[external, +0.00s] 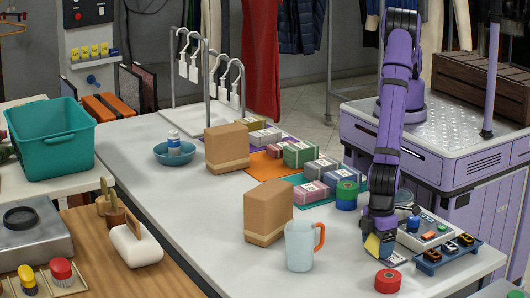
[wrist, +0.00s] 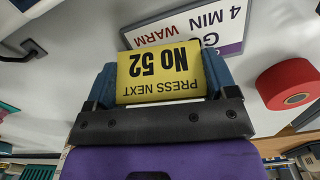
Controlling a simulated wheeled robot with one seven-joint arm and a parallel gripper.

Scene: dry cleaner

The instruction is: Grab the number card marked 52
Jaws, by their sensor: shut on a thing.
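The yellow number card marked "PRESS NEXT No 52" (wrist: 160,78) shows upside down in the wrist view. It sits between the two blue fingers of my gripper (wrist: 158,84), which is shut on it. In the external view my gripper (external: 378,240) points down at the right front part of the white table, with a yellow patch of the card (external: 372,245) showing at the fingertips. I cannot tell whether the card still touches the table.
A white sign reading "4 MIN WARM" (wrist: 215,28) lies just beyond the card. A red tape roll (external: 388,281) is close by. A mug (external: 299,246) and a cardboard box (external: 267,212) stand left; a control box (external: 428,233) and blue tray (external: 447,254) are right.

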